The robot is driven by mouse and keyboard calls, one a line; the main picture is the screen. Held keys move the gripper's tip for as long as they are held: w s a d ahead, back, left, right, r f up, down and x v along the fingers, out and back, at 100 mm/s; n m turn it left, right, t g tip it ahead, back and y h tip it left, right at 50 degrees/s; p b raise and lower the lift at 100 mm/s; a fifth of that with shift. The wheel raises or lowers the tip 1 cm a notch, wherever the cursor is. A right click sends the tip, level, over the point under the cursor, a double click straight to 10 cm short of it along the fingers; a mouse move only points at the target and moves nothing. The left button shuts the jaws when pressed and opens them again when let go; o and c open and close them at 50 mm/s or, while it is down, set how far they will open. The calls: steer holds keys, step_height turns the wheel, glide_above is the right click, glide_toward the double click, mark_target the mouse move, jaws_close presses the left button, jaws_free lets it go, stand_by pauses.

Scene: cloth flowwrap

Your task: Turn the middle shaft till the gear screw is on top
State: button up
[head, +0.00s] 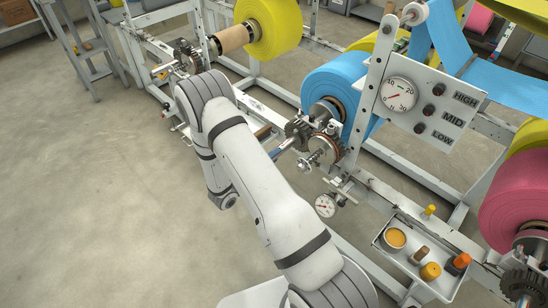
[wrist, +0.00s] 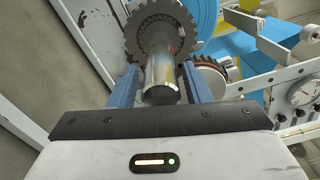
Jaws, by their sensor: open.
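The middle shaft (wrist: 161,84) is a bare steel stub that points toward me in the wrist view. A dark toothed gear (wrist: 135,36) sits behind it on the same axis. My gripper (wrist: 160,70) is open, with one blue finger on each side of the shaft. Whether either finger touches it I cannot tell. In the head view, my gripper (head: 284,149) is at the gear (head: 297,130) in front of the blue roll (head: 340,80), and my arm hides part of the area. I cannot make out the gear screw in either view.
A second gear (wrist: 210,78) is close right of my gripper in the wrist view. A gauge panel (head: 418,100), a small dial (head: 325,206) and a parts tray (head: 400,262) are to the right. Yellow (head: 270,28) and pink (head: 515,190) rolls flank the blue one.

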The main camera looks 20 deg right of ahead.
steer(key=shift+o, duration=0.4)
steer(key=v, duration=0.7)
steer(key=shift+a, duration=0.35)
steer(key=shift+s, duration=0.15)
